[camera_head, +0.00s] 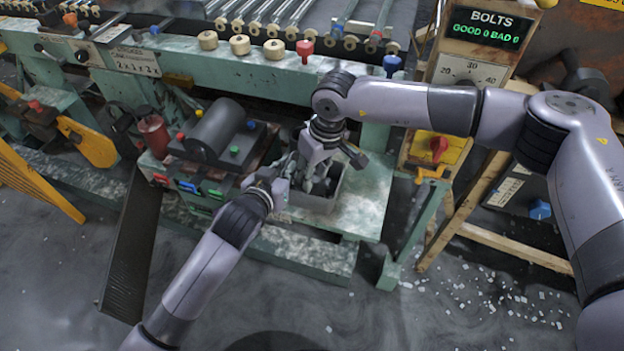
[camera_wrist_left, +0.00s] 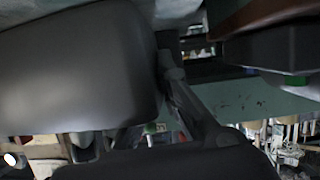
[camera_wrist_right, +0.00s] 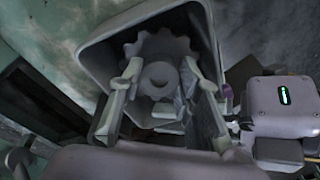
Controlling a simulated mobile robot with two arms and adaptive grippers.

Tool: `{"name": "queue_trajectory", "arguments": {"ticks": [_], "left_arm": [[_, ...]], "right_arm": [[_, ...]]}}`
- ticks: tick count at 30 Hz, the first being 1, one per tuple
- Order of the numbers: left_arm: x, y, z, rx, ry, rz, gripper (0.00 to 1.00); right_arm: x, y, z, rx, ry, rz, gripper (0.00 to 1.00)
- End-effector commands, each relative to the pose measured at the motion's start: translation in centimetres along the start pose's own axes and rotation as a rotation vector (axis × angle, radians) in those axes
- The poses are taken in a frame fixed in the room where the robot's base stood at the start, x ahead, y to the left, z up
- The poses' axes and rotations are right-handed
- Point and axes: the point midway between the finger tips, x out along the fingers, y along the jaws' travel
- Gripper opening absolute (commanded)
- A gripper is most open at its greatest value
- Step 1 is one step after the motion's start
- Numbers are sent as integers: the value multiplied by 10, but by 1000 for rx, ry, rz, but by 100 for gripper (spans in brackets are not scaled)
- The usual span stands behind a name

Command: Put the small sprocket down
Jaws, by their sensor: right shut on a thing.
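The small sprocket (camera_wrist_right: 160,55) is a grey toothed wheel with a round hub, seen in the right wrist view between the fingers of my right gripper (camera_wrist_right: 161,78). My right gripper (camera_head: 318,182) is shut on it, pointing down at the grey open bin (camera_head: 312,203). In the right wrist view the sprocket is framed by the bin's walls (camera_wrist_right: 205,40); I cannot tell whether it touches the bin. My left gripper (camera_head: 279,183) is beside the bin's left side, close to the right gripper. Its fingertips are not clear, and dark shapes fill most of the left wrist view.
The bin stands on a worn green ledge (camera_head: 365,195). Left of it is a machine with a dark cylinder (camera_head: 215,130) and coloured buttons. A roller conveyor (camera_head: 285,15) runs behind. A wooden stand with a BOLTS display (camera_head: 485,28) is at right. White scraps litter the floor.

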Motion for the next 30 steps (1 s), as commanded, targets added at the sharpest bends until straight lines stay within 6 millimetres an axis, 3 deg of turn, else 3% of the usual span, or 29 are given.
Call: {"name": "queue_trajectory", "arguments": {"ticks": [5, 10, 23, 24, 30], "left_arm": [[0, 0, 0, 0, -1, 0, 0], [0, 0, 0, 0, -1, 0, 0], [0, 0, 0, 0, -1, 0, 0], [0, 0, 0, 0, -1, 0, 0], [0, 0, 0, 0, -1, 0, 0]], "right_arm": [[2, -4, -5, 0, -141, 103, 0], [26, 0, 0, 4, -135, 95, 0], [31, 0, 0, 2, -131, 94, 0], [31, 0, 0, 1, -132, 94, 34], [31, 0, 0, 2, -132, 94, 40]]}}
